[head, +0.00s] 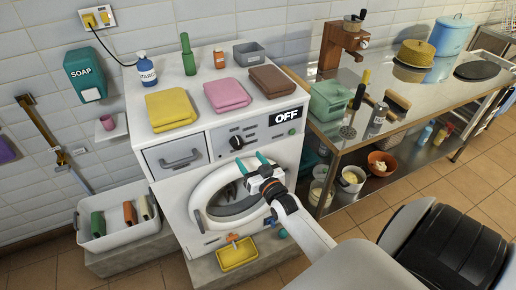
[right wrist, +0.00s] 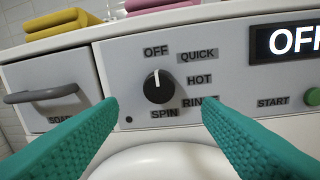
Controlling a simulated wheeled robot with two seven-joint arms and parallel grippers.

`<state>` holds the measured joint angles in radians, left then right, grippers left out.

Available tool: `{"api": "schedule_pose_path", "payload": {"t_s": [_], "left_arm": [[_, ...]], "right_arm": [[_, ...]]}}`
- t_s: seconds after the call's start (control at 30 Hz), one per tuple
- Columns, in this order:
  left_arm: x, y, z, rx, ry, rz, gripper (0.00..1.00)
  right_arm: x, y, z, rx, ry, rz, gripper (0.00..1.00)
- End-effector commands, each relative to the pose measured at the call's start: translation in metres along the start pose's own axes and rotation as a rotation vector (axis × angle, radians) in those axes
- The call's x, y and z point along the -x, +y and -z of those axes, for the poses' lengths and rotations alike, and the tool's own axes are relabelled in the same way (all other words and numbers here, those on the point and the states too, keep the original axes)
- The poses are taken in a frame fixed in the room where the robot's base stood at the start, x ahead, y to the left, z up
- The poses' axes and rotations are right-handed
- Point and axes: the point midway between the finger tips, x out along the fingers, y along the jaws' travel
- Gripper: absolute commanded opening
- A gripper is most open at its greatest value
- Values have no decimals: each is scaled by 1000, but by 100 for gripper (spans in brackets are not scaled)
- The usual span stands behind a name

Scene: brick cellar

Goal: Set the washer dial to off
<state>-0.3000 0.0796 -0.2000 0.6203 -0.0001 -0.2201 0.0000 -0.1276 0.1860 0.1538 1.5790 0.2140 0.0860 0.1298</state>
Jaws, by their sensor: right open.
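The white washer (head: 172,215) has a round black dial (right wrist: 158,88) on its front panel, also visible in the head view (head: 236,142). The dial's white pointer mark points up at the OFF label (right wrist: 155,51). QUICK, HOT, a partly covered RIN label and SPIN surround it. The black display (head: 284,116) reads OFF. My right gripper (head: 251,162) is open and empty in front of the washer, just below the dial. Its teal fingers (right wrist: 160,106) are spread either side of the dial, with no contact visible. My left gripper is out of view.
A drawer with a grey handle (head: 181,160) is left of the dial, and a green start button (right wrist: 312,97) is right. The round door (head: 204,196) is below. Folded towels (head: 227,95) and bottles stand on top. A metal table (head: 420,95) stands at right.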

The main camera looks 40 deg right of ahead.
Motion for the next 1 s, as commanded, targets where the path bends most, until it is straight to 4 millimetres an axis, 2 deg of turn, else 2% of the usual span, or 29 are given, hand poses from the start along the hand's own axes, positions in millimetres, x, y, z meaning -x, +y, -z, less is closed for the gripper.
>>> {"api": "schedule_pose_path", "payload": {"t_s": [0.1, 0.3, 0.9, 1.0], "left_arm": [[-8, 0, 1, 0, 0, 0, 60], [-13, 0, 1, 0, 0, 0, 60], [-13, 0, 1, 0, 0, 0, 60], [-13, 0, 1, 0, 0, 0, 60]], "right_arm": [[25, 0, 3, 0, 1, -1, 59], [48, 0, 2, 0, 1, 0, 59], [53, 0, 0, 0, 0, 0, 59], [54, 0, 5, 1, 11, 0, 59]]}}
